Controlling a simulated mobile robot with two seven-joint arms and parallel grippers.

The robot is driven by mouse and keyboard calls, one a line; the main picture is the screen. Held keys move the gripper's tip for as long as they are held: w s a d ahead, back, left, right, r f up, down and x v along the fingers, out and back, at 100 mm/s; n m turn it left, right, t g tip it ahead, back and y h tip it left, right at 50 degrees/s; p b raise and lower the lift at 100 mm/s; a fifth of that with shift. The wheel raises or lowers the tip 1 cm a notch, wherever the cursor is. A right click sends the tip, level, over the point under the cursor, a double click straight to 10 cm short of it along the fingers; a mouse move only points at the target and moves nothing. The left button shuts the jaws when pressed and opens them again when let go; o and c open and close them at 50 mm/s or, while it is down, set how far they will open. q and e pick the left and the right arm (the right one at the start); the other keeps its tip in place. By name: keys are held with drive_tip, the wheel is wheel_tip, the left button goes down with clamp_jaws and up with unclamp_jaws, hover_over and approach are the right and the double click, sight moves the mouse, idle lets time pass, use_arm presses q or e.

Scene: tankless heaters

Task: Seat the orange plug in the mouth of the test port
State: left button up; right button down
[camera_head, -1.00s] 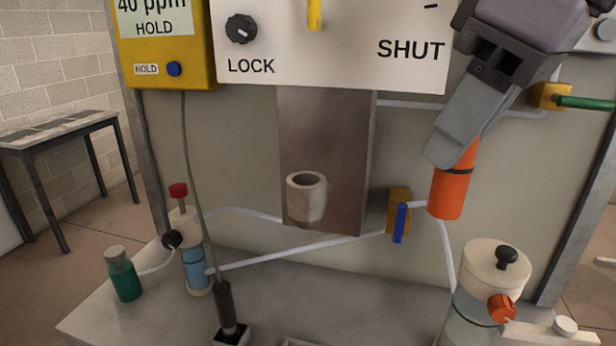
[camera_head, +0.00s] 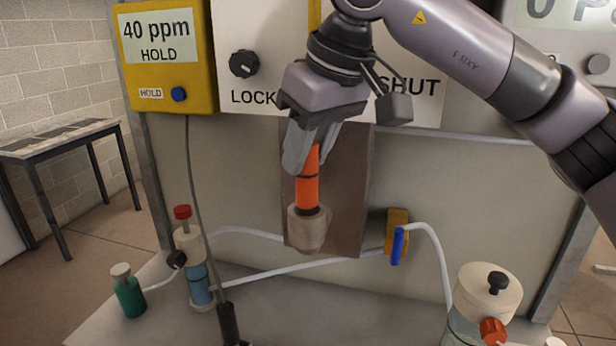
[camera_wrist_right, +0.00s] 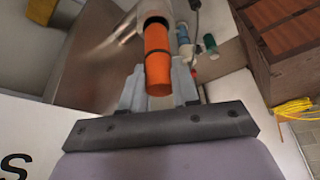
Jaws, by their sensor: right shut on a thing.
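The orange plug (camera_head: 307,185) is upright in the head view, with a dark band around it. My right gripper (camera_head: 308,160) is shut on its upper part. The test port (camera_head: 308,230) is a beige cup on the brown metal plate. The plug's lower end is at the port's mouth; the head view does not show clearly how deep it sits. In the right wrist view the plug (camera_wrist_right: 157,60) lies between the fingers (camera_wrist_right: 158,90), and its far end meets the port's rim (camera_wrist_right: 152,14). My left gripper is in neither view.
A blue-handled valve (camera_head: 398,245) with white tubing is right of the port. A clear canister with an orange knob (camera_head: 493,331) stands at the lower right.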

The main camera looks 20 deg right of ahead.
sight(310, 177)
drive_tip(key=shift+f, duration=2.25)
drive_tip(key=shift+f, duration=0.1)
drive_tip(key=shift+f, duration=0.2)
drive_tip(key=c, duration=0.8)
unclamp_jaws()
drive_tip(key=shift+r, duration=0.1)
drive_tip(key=shift+c, duration=0.2)
drive_tip(key=shift+r, duration=0.1)
drive_tip(key=shift+r, duration=0.3)
drive_tip(key=v, duration=1.1)
drive_tip(key=shift+s+r, duration=0.25)
